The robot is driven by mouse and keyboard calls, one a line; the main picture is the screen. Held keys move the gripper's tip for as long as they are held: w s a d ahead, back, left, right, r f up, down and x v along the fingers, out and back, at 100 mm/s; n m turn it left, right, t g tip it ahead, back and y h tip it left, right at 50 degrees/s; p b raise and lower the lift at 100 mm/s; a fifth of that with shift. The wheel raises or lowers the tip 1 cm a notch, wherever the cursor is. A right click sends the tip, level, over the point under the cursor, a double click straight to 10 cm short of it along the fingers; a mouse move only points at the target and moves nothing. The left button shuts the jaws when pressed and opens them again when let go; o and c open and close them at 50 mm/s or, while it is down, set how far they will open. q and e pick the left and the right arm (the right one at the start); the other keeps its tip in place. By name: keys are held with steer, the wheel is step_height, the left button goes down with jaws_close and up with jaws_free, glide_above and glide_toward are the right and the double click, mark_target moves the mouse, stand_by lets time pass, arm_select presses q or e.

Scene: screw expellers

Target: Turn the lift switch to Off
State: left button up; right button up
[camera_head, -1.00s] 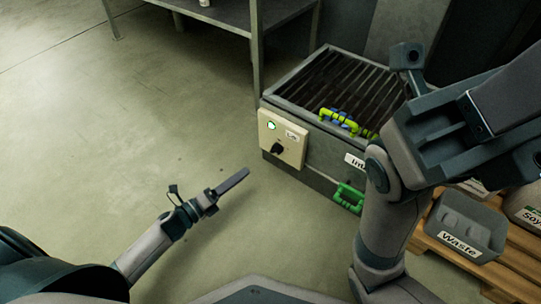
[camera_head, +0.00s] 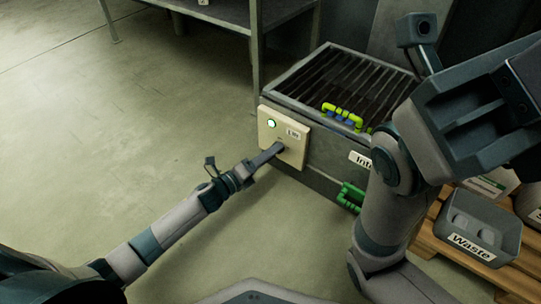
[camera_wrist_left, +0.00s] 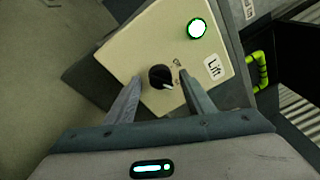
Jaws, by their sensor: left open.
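The lift switch is a black knob (camera_wrist_left: 162,77) on a cream panel (camera_head: 286,126) marked "Lift", on the side of a grey machine. In the left wrist view the knob sits between the two fingers of my left gripper (camera_wrist_left: 156,90), which is open, with a gap to each finger. The knob's white mark points down and slightly right in that view. A green lamp (camera_head: 271,124) is lit on the panel. In the head view the fingers of my left gripper (camera_head: 270,154) cover the knob. My right arm is at the right; its fingertips are not clearly visible.
The machine has a slatted top (camera_head: 345,85) with a yellow-green handle (camera_head: 342,113) and a green handle (camera_head: 351,196) low on its front. A grey "Waste" bin (camera_head: 478,235) stands on a wooden pallet at the right. A metal shelf (camera_head: 256,50) stands behind. The floor at left is clear.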

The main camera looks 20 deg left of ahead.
arm_select(q)
steer(key=c, duration=1.1)
steer(key=shift+o, duration=0.2)
